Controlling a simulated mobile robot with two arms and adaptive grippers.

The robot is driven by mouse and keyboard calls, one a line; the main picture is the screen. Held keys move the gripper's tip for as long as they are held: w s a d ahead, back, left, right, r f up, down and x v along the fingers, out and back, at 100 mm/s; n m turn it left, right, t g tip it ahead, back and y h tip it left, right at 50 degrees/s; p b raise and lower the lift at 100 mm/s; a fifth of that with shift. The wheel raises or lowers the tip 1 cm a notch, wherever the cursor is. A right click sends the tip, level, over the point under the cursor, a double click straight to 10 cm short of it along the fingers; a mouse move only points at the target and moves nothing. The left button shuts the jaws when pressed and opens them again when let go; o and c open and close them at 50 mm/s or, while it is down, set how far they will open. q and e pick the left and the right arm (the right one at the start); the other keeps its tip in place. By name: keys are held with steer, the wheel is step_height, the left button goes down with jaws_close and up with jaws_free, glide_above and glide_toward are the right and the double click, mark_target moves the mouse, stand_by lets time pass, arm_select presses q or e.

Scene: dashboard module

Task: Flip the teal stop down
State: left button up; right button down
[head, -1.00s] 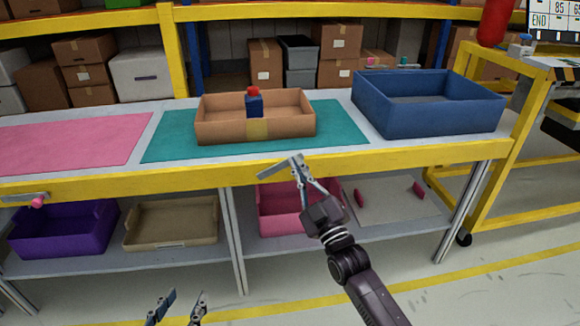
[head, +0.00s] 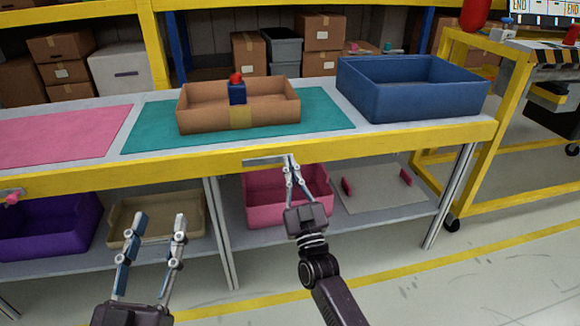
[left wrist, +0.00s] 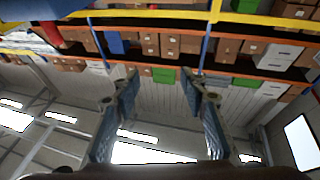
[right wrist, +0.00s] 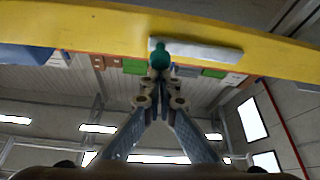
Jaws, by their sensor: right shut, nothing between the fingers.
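The teal stop (right wrist: 160,55) has a round teal knob, seen in the right wrist view against a pale grey plate (right wrist: 205,52) on the yellow bench edge. In the head view the plate (head: 262,161) shows on the front beam, but I cannot make out the teal knob behind my gripper. My right gripper (head: 290,163) is shut and empty, its tips right at the knob; the right wrist view (right wrist: 160,78) does not make clear whether they touch. My left gripper (head: 160,218) is open and empty, low in front of the bench; its fingers also show in the left wrist view (left wrist: 160,85).
On the bench top are a brown tray (head: 205,119) holding a blue and red item (head: 237,93), and a blue bin (head: 410,101). A pink-knobbed stop (head: 12,198) is at far left. A pink bin (head: 262,212) and a tan tray (head: 190,222) sit on the lower shelf.

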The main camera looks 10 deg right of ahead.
steer(key=shift+f, duration=0.3)
step_height(320, 180, up, 4)
steer(key=r+p, duration=0.1)
steer(key=p, duration=0.3)
arm_select(q)
steer(key=s+a+f+g+y, duration=0.1)
steer(key=s+a+f+g, duration=0.1)
steer(key=f, duration=0.5)
steer(key=s+a+f+g+y, duration=0.1)
steer(key=s+a+f+g, duration=0.1)
steer(key=s+f+g, duration=0.2)
steer(key=s+a+f+g+y+p, duration=0.1)
steer(key=s+a+f+g+y, duration=0.1)
steer(key=f+g, duration=0.5)
step_height(320, 180, down, 6)
steer(key=shift+s+a+r+n, duration=0.2)
steer(key=shift+s+r+n, duration=0.1)
steer(key=shift+s, duration=0.6)
arm_select(e)
steer(key=v, duration=1)
steer(key=shift+s+a+f, duration=0.15)
steer(key=shift+s+f, duration=0.05)
steer(key=shift+s, duration=0.15)
